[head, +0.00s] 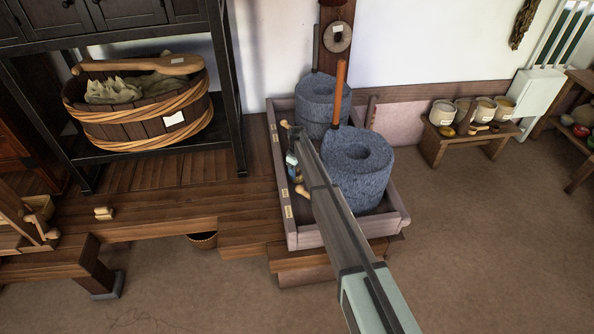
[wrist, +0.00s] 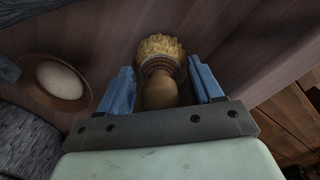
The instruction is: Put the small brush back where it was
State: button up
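The small brush (wrist: 160,50) shows in the wrist view, with pale straw bristles pointing away from my palm and a rounded wooden handle (wrist: 160,92) toward it. My gripper (head: 293,162) is inside the left side of the wooden tray (head: 291,221), beside the grey millstones. In the wrist view, its two blue fingers (wrist: 162,78) stand on either side of the brush. Gaps show between the handle and the fingers, so the gripper looks open around it. Whether the fingertips touch the brush's collar is hard to tell. In the head view I cannot pick out the brush clearly.
A round wooden dish with pale contents (wrist: 62,80) lies close left of the brush. The front millstone (head: 358,165) and rear millstone (head: 322,100) fill the tray's right part. An upright orange-brown handle (head: 340,90) rises there. A black rack (head: 238,110) stands left.

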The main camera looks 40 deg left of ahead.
jog(key=shift+o, duration=1.3)
notch_tip(320, 180, up, 12)
jog(key=shift+r, duration=0.15)
jog(key=shift+d, duration=0.1)
